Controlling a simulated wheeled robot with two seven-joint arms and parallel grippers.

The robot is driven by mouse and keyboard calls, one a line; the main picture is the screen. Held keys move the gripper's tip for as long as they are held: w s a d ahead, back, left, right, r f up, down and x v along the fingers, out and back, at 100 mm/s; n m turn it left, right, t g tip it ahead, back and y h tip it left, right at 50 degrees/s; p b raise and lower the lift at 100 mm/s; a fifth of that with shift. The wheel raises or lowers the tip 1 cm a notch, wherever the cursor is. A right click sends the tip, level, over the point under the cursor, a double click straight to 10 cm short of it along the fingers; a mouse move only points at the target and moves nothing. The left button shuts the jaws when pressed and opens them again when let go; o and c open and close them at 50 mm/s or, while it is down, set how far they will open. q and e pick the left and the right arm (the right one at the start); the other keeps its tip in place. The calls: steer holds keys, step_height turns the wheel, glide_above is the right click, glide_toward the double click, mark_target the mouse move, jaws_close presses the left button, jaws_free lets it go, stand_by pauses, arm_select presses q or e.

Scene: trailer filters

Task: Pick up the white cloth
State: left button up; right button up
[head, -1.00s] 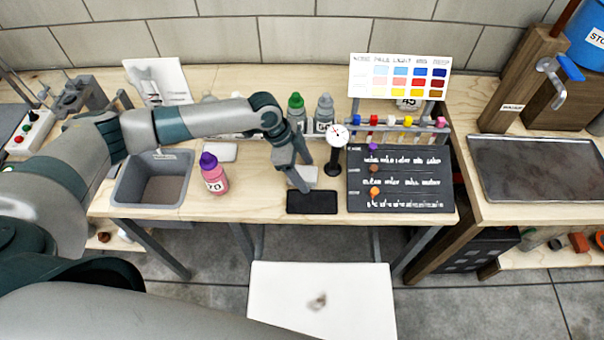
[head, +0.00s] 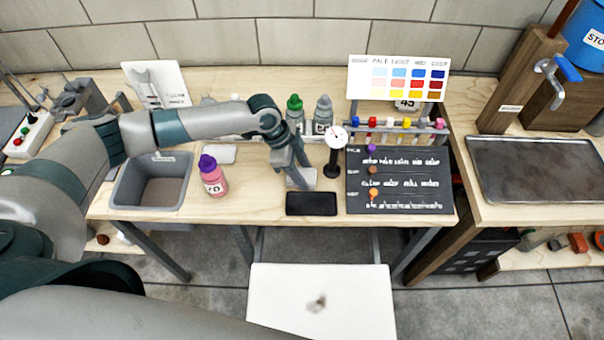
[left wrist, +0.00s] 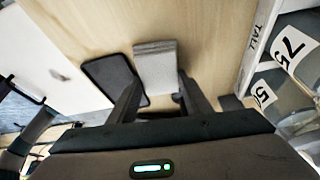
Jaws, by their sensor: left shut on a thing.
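The white cloth (head: 305,174) is a small folded pale pad on the wooden table, behind a black pad. My left gripper (head: 299,183) points down at it, with its fingers close together. In the left wrist view the cloth (left wrist: 156,62) shows as a light grey folded piece between the two fingertips (left wrist: 157,88), which are shut on it. The fingers hide part of the cloth. It appears still at table level. My right gripper is not in view.
The black pad (head: 311,204) lies just in front. A pink bottle (head: 213,178), another pale folded piece (head: 220,153) and a grey bin (head: 150,182) are to the left.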

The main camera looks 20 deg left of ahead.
mark_target(303, 174)
arm_select(q)
steer(key=shift+r, duration=0.1)
step_height(303, 174, up, 10)
steer(key=b, duration=0.3)
stand_by(0.5)
steer(key=shift+o, duration=0.9)
steer(key=shift+c, duration=0.3)
